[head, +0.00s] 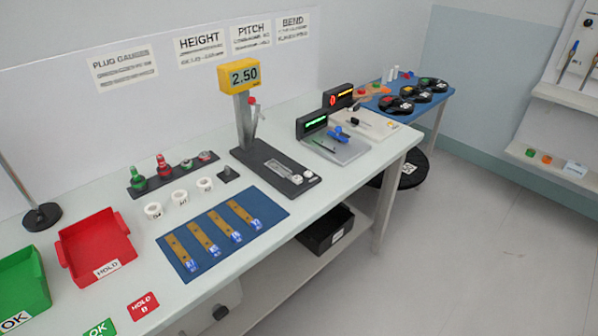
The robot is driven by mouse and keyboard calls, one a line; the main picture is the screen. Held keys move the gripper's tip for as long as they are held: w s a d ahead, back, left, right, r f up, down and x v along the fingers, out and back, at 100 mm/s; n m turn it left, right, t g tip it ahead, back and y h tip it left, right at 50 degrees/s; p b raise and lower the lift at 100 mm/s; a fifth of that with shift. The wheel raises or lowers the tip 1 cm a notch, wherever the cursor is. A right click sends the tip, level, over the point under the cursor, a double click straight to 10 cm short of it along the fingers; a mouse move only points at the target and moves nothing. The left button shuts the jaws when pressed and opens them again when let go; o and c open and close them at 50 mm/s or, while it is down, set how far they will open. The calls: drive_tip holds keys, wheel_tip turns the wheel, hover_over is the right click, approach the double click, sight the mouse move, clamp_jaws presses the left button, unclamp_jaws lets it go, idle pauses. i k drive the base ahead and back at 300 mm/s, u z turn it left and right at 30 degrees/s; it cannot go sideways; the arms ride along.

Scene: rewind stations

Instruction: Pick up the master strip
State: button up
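Several brass-coloured strips lie side by side on a blue mat (213,262), each with a blue tag at its near end: a leftmost strip (181,249), two middle strips (204,238) (222,226) and a rightmost strip (240,214). I cannot tell which thing is the master strip; no legible label marks one. A small pale piece (284,170) lies on the black base of the gauge stand (262,158), also without readable marking. My gripper is not in view.
A yellow display (239,77) reading 2.50 tops the gauge stand. White rings (180,197) and a plug rack (137,190) stand behind the mat. Red (80,276) and green (38,290) trays are at left. Floor (440,260) right of the bench is clear.

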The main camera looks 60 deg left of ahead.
sight(297, 181)
drive_tip(key=u, duration=0.1)
drive_tip(key=i, duration=0.95)
drive_tip(key=u, duration=1.4)
drive_tip(key=k, duration=0.3)
drive_tip(key=u, duration=2.75)
